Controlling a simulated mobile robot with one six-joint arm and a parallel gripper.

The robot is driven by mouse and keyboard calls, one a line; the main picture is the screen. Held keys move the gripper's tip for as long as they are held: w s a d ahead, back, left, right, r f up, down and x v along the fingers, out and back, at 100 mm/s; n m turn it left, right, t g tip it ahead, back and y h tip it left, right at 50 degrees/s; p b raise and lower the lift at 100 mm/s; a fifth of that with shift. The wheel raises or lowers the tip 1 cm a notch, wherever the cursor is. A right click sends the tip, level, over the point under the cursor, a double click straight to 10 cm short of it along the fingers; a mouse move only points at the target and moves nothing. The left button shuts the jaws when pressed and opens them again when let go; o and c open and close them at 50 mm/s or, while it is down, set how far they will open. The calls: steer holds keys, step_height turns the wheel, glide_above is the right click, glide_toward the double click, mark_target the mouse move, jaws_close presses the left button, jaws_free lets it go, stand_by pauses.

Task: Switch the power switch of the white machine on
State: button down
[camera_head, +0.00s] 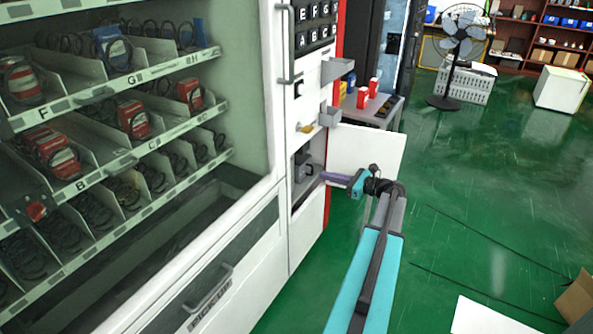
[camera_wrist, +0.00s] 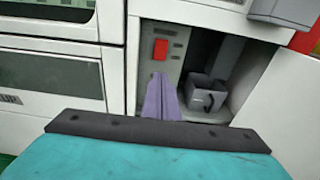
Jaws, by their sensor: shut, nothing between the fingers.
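The white machine (camera_head: 281,215) is a tall vending machine on the left in the head view. A small compartment (camera_head: 301,203) low on its right side stands open, its white door (camera_head: 375,145) swung out to the right. In the wrist view, a red switch (camera_wrist: 161,49) sits on a grey panel at the compartment's left. My gripper (camera_head: 326,176) reaches into the opening from the right. In the wrist view its purple fingers (camera_wrist: 160,80) are closed together, empty, and pointing just below the switch. Whether they touch the panel, I cannot tell. The switch is not visible in the head view.
A grey box with a handle (camera_wrist: 208,94) sits inside the compartment, right of my fingers. Grey trays (camera_head: 337,70) jut out above the compartment. A table with red items (camera_head: 376,107) stands behind the door. The green floor (camera_head: 470,190) to the right is mostly open.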

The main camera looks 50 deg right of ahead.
steer(key=shift+w, duration=0.1)
steer(key=x, duration=1.4)
stand_by(0.3)
stand_by(0.4)
